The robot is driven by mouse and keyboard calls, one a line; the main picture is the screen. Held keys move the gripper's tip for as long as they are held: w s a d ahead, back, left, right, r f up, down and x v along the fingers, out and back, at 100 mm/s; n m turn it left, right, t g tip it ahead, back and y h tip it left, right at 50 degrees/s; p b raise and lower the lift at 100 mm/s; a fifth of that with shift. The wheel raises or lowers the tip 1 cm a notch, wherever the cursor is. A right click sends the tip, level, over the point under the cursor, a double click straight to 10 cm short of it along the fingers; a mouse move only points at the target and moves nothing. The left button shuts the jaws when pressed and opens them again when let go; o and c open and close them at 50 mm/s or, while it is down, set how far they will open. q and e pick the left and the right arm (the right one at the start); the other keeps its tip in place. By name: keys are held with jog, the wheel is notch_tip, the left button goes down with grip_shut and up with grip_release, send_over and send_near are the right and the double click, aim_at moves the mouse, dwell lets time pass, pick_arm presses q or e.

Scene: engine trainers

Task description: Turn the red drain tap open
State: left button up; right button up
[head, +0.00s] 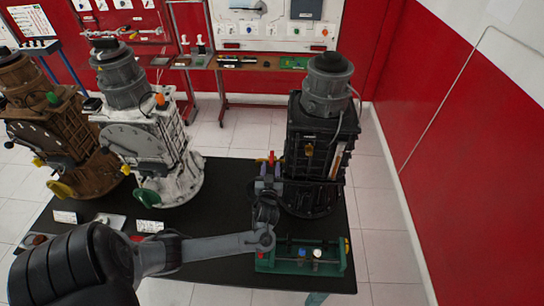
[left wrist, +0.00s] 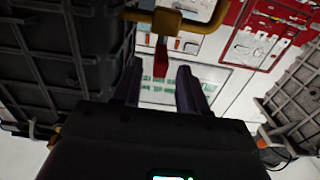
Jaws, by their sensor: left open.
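The red drain tap (head: 271,157) shows as a small upright red piece at the left side of the black engine (head: 322,135). My left gripper (head: 268,168) is right at it, with its fingers pointing away from the camera. In the left wrist view the red tap (left wrist: 161,57) stands between the open fingertips (left wrist: 160,80), with a visible gap on both sides. A yellow fitting (left wrist: 165,22) adjoins the tap in that view. The tap's base is partly hidden by my gripper in the head view. My right gripper is not in view.
The black table (head: 235,190) also carries a white engine (head: 150,140) and a brown engine (head: 50,130) to the left. A green tray (head: 290,268) with small parts stands near the front edge. The black engine closely borders my gripper.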

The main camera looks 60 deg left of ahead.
aim_at(272, 151)
pick_arm(q)
jog(key=x, duration=0.6)
jog(key=shift+w+a, duration=0.1)
jog(key=shift+a, duration=0.1)
grip_shut()
